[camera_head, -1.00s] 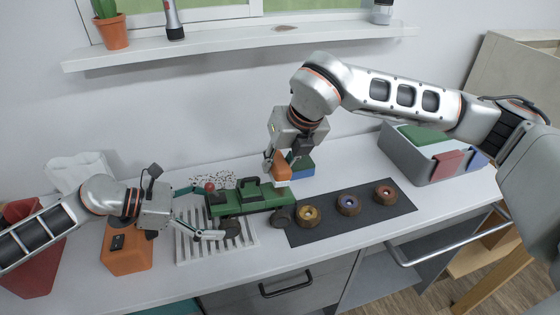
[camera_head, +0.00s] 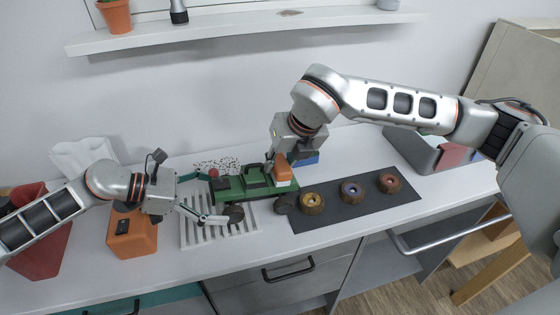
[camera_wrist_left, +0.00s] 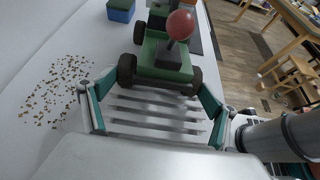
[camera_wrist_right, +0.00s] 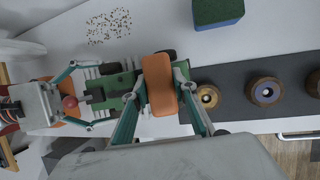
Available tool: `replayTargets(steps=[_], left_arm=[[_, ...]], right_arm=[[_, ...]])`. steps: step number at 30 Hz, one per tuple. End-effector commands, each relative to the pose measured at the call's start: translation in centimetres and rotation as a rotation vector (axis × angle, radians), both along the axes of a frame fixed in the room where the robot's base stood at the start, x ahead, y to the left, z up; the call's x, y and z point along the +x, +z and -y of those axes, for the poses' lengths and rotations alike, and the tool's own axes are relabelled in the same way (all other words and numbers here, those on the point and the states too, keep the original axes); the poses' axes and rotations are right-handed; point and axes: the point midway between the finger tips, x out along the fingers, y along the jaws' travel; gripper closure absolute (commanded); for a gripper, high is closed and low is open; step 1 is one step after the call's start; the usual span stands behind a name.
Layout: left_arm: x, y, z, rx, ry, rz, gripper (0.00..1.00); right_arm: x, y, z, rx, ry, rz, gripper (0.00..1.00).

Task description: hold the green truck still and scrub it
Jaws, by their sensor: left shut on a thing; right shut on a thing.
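The green truck (camera_head: 228,190) stands over a white slatted rack. My left gripper (camera_head: 212,197) is shut on its left end; in the left wrist view its fingers flank the truck (camera_wrist_left: 165,62), near a red ball on a short post. My right gripper (camera_wrist_right: 158,90) is shut on an orange-backed brush (camera_head: 282,171) with a pale lower part. The brush is at the top of the truck's right end. Its underside is hidden in the right wrist view, so I cannot tell how firmly it touches.
A dark mat (camera_head: 345,213) with three brown wheels lies right of the truck. A blue-and-green sponge (camera_wrist_right: 217,12) lies behind. Dark crumbs (camera_head: 218,166) lie behind the rack (camera_head: 190,236). An orange box (camera_head: 132,236) is at left, a grey bin (camera_head: 418,150) at right.

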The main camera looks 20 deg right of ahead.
Motion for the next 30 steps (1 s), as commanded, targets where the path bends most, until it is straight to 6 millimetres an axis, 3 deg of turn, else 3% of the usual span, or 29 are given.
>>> replayTargets(steps=[30], left_arm=[[-0.03,-0.07,0.01,0.001,0.0,0.001,0.25]], right_arm=[[0.02,-0.82,-0.05,0.0,0.0,0.0,0.9]])
